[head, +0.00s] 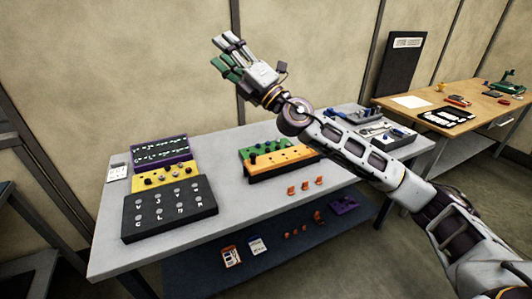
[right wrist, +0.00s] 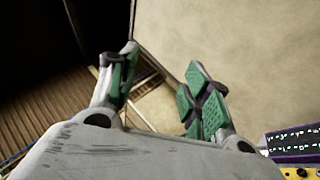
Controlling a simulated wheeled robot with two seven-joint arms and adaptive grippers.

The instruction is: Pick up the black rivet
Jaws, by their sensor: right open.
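My right gripper (head: 224,54) is raised high above the table, open and empty, with green finger pads; its open fingers also show in the right wrist view (right wrist: 163,68) against the wall. Small dark round pieces (head: 172,173) stand on a yellow panel (head: 149,183) on the left part of the table. They are too small to tell which one is the black rivet. The right gripper is well above these pieces, to their upper right in the head view. In the right wrist view, the yellow panel's corner (right wrist: 287,171) peeks in at lower right. My left gripper is not in view.
A black marked box (head: 135,230) and a purple panel (head: 160,143) flank the yellow panel. A green, yellow and orange block (head: 285,168) sits mid-table, orange clips (head: 305,187) before it. Bare grey table (head: 230,200) lies between. A wooden bench (head: 462,92) stands at right.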

